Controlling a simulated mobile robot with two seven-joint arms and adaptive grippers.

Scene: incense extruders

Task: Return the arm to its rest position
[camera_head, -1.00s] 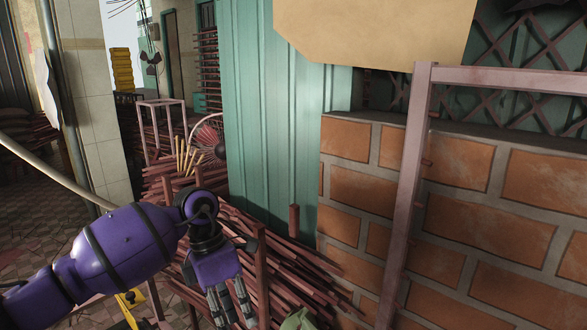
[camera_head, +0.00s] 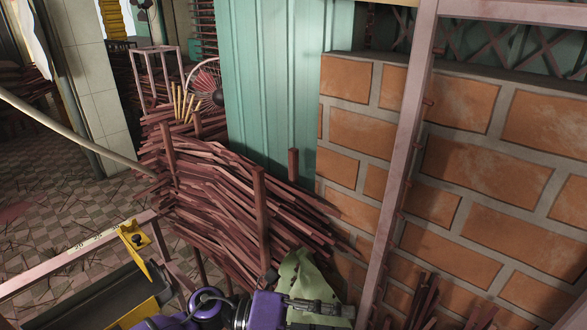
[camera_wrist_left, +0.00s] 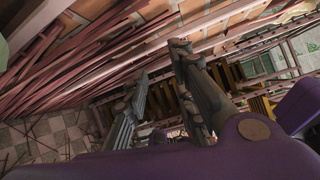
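My left arm is purple and comes in at the bottom of the head view. Its gripper (camera_head: 346,311) is low in the centre, pointing right, with its grey fingers in front of a green cloth-like thing (camera_head: 299,270). In the left wrist view the two fingers of the left gripper (camera_wrist_left: 160,60) stand well apart with nothing between them. My right arm and gripper are not in view.
A big pile of reddish sticks (camera_head: 215,200) lies behind the gripper. A brick wall (camera_head: 455,165) and upright post (camera_head: 408,150) stand to the right. A metal frame with a yellow clamp (camera_head: 133,237) is at lower left. Tiled floor (camera_head: 60,180) shows beyond.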

